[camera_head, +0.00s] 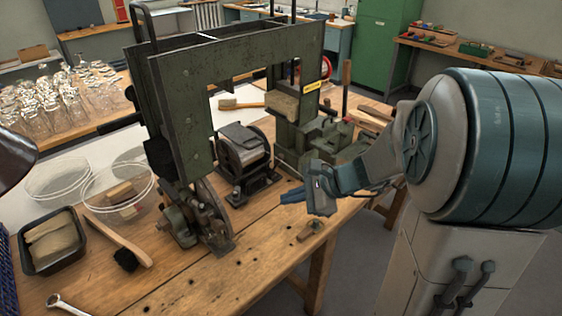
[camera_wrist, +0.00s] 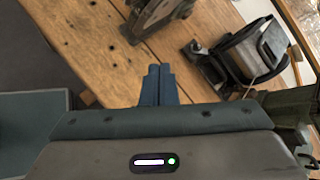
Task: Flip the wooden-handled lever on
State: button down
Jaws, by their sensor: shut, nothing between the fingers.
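My gripper (camera_head: 292,196) is shut with its blue fingers together and empty. It is above the right part of the workbench, in front of the green machine. In the wrist view the shut fingers (camera_wrist: 158,72) point at the bench top. An upright wooden handle (camera_head: 346,75) rises at the right of the green machine, behind my gripper; it looks like the lever's handle, but its lower end is hidden. My gripper is well apart from it. The wrist view does not clearly show this handle.
The green machine frame (camera_head: 235,62) stands on the wooden workbench (camera_head: 165,290). A dark motor-like unit (camera_head: 245,158) is left of my gripper. A small wood-and-metal piece (camera_head: 309,231) lies near the bench edge. A brush (camera_head: 125,245), a black tray (camera_head: 22,246) and glass dishes lie left.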

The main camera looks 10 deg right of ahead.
jog(key=w+d+f+m+t+b, duration=0.1)
jog(key=w+d+f+m+t, duration=0.2)
jog(key=w+d+f+m, duration=0.1)
jog(key=w+d+f+m+t+h+b, duration=0.1)
jog(key=w+d+f+m+t+b, duration=0.1)
jog(key=w+d+f+m+t, duration=0.2)
jog(key=shift+w+d+m, duration=1.5)
jog(key=shift+w+m, duration=0.55)
jog(key=shift+m, duration=0.25)
send_near(279, 164)
jog(key=f, duration=0.1)
jog(key=w+f, duration=0.1)
jog(key=a+f, duration=0.1)
jog(key=shift+w+a+f+p, duration=0.1)
jog(key=shift+w+f+p, duration=0.15)
jog(key=shift+w+p, duration=0.15)
jog(key=w+a+r, duration=0.1)
jog(key=w+r+p, duration=0.1)
jog(key=shift+w+a, duration=0.35)
